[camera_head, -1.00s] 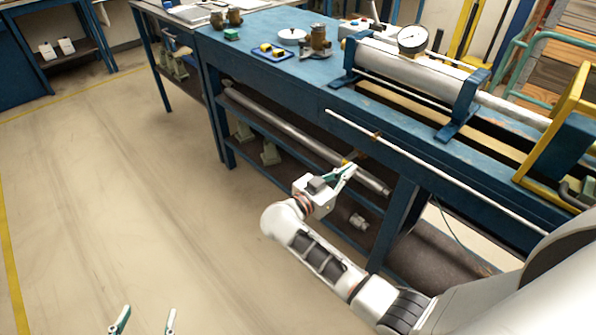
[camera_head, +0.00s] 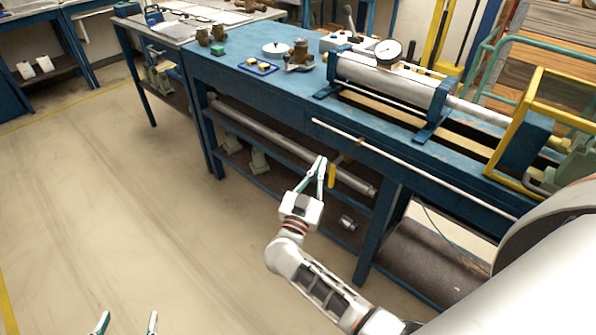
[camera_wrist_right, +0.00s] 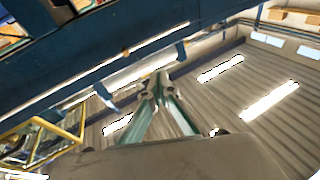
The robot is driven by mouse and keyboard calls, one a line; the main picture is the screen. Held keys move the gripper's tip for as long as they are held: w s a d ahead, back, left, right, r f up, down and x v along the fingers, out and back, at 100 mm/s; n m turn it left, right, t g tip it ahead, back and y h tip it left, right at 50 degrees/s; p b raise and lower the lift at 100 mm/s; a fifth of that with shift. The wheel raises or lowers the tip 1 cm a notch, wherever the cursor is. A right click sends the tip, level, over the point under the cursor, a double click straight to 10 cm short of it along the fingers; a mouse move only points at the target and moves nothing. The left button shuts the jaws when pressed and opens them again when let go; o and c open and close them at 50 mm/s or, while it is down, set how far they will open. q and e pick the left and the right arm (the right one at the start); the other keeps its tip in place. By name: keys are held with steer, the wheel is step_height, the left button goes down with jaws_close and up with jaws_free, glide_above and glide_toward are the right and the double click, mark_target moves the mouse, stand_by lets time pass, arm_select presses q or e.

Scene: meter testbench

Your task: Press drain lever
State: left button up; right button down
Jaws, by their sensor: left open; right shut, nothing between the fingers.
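A small yellow lever (camera_head: 332,175) hangs below the front edge of the blue bench, taken here as the drain lever. My right gripper (camera_head: 320,160) is just left of it in the head view, pointing up, its green fingers meeting at the tips. Whether it touches the lever cannot be told. The wrist view shows the same shut fingertips (camera_wrist_right: 155,88) with nothing between them; I cannot make out the lever there. My left gripper (camera_head: 127,318) is open and empty at the bottom edge, over the floor.
The blue bench (camera_head: 262,88) carries a long silver cylinder (camera_head: 390,80) with a dial gauge (camera_head: 388,53). A white rod (camera_head: 420,170) runs along its front. A pipe (camera_head: 290,145) lies on the shelf below. The floor at left is clear.

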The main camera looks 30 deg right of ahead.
arm_select(q)
steer(key=r+p, duration=0.2)
steer(key=r, duration=0.1)
steer(key=shift+w+r, duration=0.2)
arm_select(e)
steer(key=s+a+r+n+t+y, duration=0.2)
steer(key=a+n+t+y, duration=0.5)
steer(key=y, duration=0.2)
steer(key=shift+a+r+n, duration=0.15)
steer(key=shift+a+n, duration=0.1)
steer(key=shift+n, duration=0.05)
